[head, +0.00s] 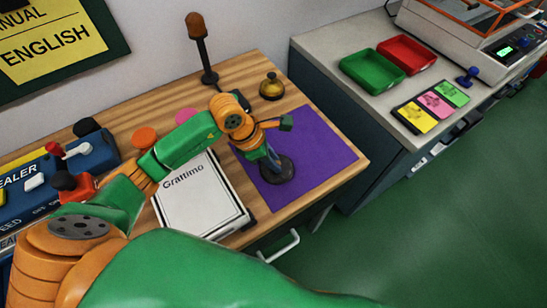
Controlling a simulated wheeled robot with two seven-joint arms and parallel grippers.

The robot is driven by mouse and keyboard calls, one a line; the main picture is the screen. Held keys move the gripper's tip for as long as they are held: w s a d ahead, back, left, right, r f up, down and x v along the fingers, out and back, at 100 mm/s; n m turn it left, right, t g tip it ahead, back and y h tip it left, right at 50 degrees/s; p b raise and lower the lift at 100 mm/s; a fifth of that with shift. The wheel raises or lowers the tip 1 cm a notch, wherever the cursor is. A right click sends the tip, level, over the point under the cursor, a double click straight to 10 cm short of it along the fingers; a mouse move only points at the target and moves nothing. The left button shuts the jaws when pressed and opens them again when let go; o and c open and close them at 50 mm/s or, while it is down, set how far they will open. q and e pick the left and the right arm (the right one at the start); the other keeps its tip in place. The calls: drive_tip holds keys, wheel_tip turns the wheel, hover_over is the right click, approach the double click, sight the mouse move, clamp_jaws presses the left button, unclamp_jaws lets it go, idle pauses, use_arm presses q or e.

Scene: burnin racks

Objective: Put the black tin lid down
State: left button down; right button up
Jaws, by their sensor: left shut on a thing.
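The black tin lid (277,170) is a dark round disc over the purple mat (318,150), near the mat's left front part. My left gripper (272,157) points down at it from above and is shut on it. The gripper's fingers hide part of the lid. I cannot tell whether the lid touches the mat or hangs just above it. My right gripper is not in view.
A white Grattimo box (200,200) lies left of the mat. A brass bell (271,87) and a lamp post (204,55) stand behind. A blue sealer (92,153) is at left. The mat's right part is clear. Green (373,73) and red (408,54) trays sit on another bench.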

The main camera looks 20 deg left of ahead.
use_arm(q)
drive_tip(key=shift+f, duration=0.2)
drive_tip(key=c, duration=0.7)
unclamp_jaws()
drive_tip(key=shift+r, duration=0.35)
drive_tip(key=v, duration=1.2)
